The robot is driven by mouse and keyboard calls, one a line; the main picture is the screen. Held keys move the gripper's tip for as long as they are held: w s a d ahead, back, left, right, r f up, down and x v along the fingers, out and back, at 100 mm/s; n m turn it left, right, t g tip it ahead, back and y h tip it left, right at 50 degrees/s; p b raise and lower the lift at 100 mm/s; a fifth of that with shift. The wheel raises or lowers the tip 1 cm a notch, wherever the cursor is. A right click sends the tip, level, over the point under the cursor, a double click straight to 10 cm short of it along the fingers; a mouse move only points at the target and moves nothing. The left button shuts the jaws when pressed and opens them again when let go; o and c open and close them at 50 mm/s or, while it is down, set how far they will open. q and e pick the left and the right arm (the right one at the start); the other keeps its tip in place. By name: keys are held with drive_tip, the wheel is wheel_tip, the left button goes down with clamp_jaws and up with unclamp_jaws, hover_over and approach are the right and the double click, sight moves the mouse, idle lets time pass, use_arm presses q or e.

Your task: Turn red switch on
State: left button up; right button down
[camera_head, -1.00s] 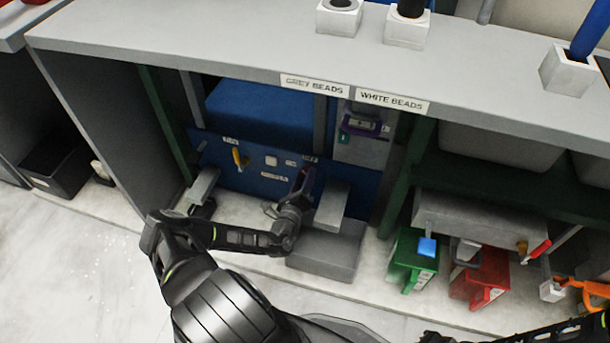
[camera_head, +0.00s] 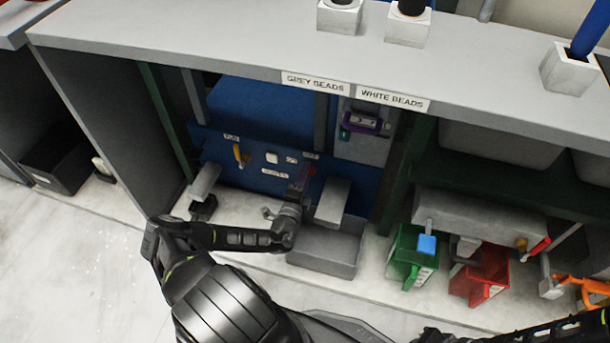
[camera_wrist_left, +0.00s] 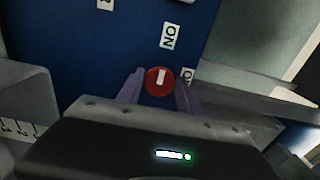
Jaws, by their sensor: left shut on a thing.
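The red switch (camera_wrist_left: 159,81) is a round red knob with a white bar, on a blue panel (camera_wrist_left: 140,45) with white "NO"-like labels in the left wrist view. The bar stands nearly upright in that view. My left gripper (camera_wrist_left: 158,88) has one finger on each side of the knob and is shut on it. In the head view my left gripper (camera_head: 300,185) reaches the right part of the blue panel (camera_head: 225,170), and only a little of the red switch (camera_head: 311,170) shows beside it. My right gripper cannot be made out.
A yellow handle (camera_head: 238,156) is on the panel's left. Grey blocks (camera_head: 332,202) flank the panel, with a grey bin (camera_head: 325,262) below. The shelf top (camera_head: 200,45) overhangs. Green (camera_head: 405,270) and red (camera_head: 478,290) containers stand at right.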

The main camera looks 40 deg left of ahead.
idle(0.4)
use_arm(q)
drive_tip(key=o, duration=1.3)
drive_tip(key=shift+s, duration=0.1)
drive_tip(key=p+v, duration=0.2)
drive_tip(key=v, duration=0.5)
drive_tip(key=shift+s+d, duration=0.15)
drive_tip(key=shift+s, duration=0.15)
